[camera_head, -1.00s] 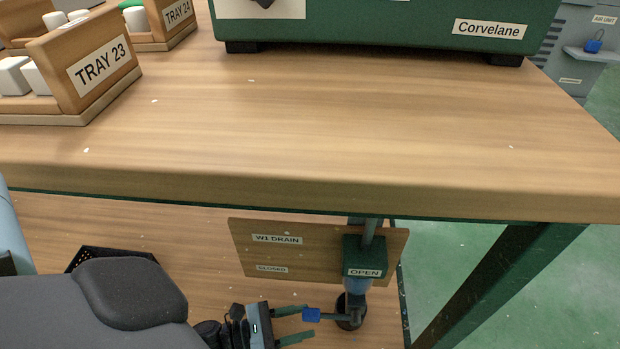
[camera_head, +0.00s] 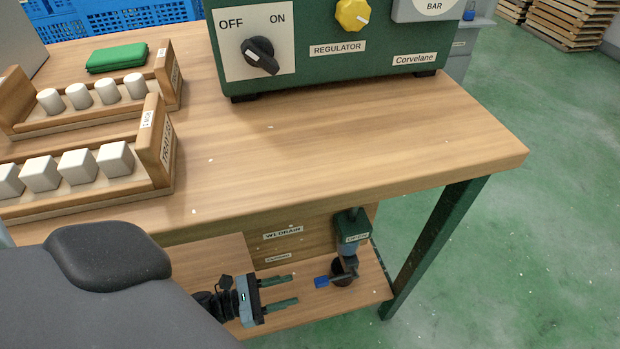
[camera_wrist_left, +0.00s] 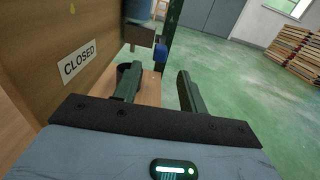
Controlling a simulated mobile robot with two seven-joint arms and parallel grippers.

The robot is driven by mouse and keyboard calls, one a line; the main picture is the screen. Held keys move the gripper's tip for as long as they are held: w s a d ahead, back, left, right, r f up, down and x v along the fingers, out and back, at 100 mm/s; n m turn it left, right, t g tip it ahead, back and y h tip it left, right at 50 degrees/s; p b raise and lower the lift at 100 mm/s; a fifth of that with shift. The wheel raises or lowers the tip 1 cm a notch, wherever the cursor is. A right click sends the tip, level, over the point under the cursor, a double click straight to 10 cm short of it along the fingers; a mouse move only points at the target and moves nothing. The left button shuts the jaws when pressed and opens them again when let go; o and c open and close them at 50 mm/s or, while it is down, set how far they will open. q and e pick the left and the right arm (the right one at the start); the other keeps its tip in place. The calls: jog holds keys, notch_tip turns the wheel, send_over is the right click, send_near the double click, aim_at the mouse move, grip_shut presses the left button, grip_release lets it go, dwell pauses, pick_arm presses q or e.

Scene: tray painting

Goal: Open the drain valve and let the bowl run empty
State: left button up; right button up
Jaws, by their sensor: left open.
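The drain valve's lever has a blue handle (camera_head: 321,281) and points left under the green filter unit marked OPEN (camera_head: 347,226). The grey-blue bowl (camera_head: 347,248) hangs below that unit; its contents cannot be made out. A dark round cup (camera_head: 343,271) sits behind the lever. My left gripper (camera_head: 296,289) is open and empty, its fingertips a little left of the blue handle and apart from it. In the left wrist view the blue handle (camera_wrist_left: 160,52) lies ahead, between the open fingers (camera_wrist_left: 158,70). My right gripper is not in view.
A wooden panel (camera_head: 312,228) with W1 DRAIN and CLOSED labels stands behind. The bench top (camera_head: 330,150) overhangs the valve, and a green leg (camera_head: 435,245) stands right. The lower shelf (camera_head: 365,291) is below. Wooden trays (camera_head: 90,192) and the green machine (camera_head: 340,75) are on top.

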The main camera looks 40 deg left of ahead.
aim_at(315, 283)
pick_arm(q)
jog(key=shift+b+x, duration=0.3)
jog(key=shift+x, duration=3.6)
jog(key=shift+c, duration=0.3)
grip_shut()
